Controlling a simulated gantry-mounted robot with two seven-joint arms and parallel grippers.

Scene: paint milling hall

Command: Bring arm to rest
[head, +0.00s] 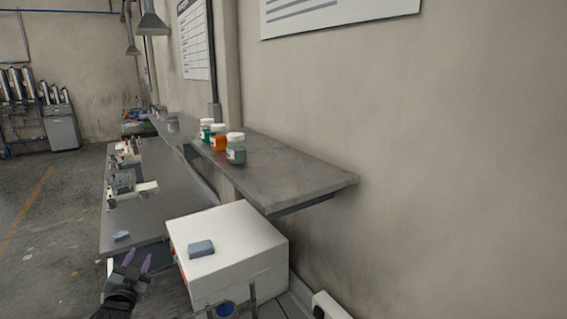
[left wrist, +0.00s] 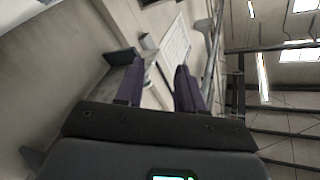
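My right gripper is not clearly in view.
A white box (head: 222,238) with a grey-blue block (head: 201,248) on top stands right of the left gripper. A wall shelf (head: 285,172) holds several jars (head: 236,148). A long bench (head: 150,200) runs back, with a small blue-grey item (head: 121,236) near its front. Open floor lies left.

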